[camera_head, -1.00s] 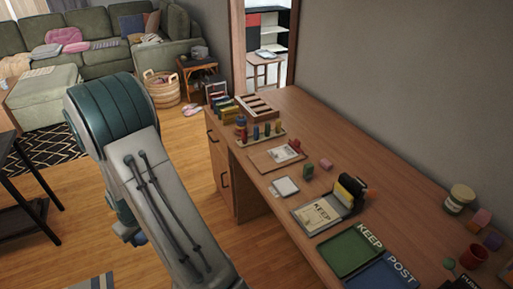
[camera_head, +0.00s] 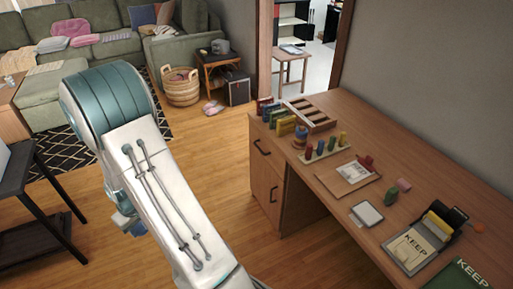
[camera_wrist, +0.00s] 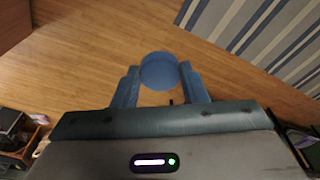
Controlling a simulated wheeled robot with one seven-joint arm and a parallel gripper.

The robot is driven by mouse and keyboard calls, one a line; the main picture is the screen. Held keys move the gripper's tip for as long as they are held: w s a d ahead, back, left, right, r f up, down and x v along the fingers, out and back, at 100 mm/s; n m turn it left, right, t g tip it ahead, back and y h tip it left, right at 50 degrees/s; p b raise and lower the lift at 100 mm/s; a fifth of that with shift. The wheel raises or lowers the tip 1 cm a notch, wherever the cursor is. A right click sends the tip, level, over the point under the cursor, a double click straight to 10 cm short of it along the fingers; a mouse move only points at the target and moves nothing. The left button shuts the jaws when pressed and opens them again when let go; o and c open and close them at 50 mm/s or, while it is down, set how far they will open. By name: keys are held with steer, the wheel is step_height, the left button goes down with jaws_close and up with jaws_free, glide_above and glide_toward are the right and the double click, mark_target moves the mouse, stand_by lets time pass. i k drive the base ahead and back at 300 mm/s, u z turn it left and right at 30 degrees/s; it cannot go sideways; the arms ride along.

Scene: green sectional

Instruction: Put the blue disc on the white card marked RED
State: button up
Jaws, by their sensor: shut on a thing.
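In the wrist view my gripper (camera_wrist: 160,84) is shut on the blue disc (camera_wrist: 160,70), which sits between the two blue fingertips. Wooden floor shows beneath the disc, so it is held in the air.
The wooden desk (camera_head: 335,222) runs along the right wall. A dark table (camera_head: 35,195) stands at the left. Open floor lies between.

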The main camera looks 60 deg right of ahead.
mark_target(353, 172)
steer(key=i, duration=2)
steer(key=z, duration=4.5)
steer(key=i, duration=1.5)
